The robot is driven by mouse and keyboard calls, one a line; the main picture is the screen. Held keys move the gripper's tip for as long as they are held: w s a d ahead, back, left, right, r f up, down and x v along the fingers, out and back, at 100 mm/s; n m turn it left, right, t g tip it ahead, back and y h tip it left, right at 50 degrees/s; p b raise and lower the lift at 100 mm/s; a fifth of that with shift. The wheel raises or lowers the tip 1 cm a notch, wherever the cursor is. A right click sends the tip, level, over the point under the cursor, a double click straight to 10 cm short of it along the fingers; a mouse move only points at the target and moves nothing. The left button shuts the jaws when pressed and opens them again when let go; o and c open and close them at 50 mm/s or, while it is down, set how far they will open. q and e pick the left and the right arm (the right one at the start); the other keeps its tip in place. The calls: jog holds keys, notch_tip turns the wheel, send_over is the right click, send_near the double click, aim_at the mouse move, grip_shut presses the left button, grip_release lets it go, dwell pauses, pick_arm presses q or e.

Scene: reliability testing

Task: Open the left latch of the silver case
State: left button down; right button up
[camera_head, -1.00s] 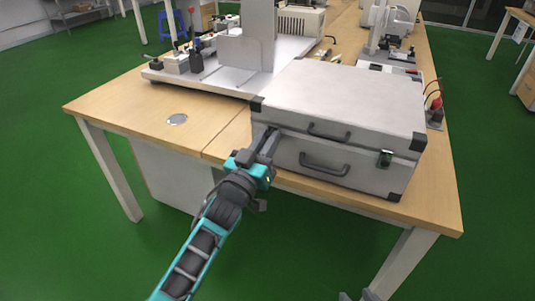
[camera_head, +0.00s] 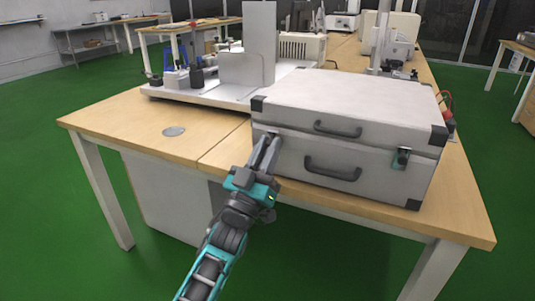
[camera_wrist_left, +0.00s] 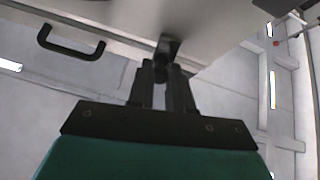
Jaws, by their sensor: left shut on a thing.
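The silver case (camera_head: 345,100) lies closed on the wooden table. My left gripper (camera_head: 268,142) is at the left part of the case's front. Its fingers are shut on the left latch, which they mostly hide in the head view. In the left wrist view, a dark piece, likely the left latch (camera_wrist_left: 167,47), shows at the fingertips of the left gripper (camera_wrist_left: 163,68). The right latch (camera_head: 401,158) is on the front near the right corner. My right gripper is not in view.
Two dark handles, an upper one (camera_head: 338,130) and a lower one (camera_head: 333,169), are on the case front. A white apparatus (camera_head: 245,72) stands behind the case at the left. The table (camera_head: 140,118) is bare at the front left.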

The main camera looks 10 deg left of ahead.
pick_arm(q)
jog(key=c, duration=1)
grip_release()
jog(key=shift+c, duration=0.2)
jog(key=p+v, duration=0.1)
jog(key=v, duration=1.2)
jog(key=shift+r, duration=0.1)
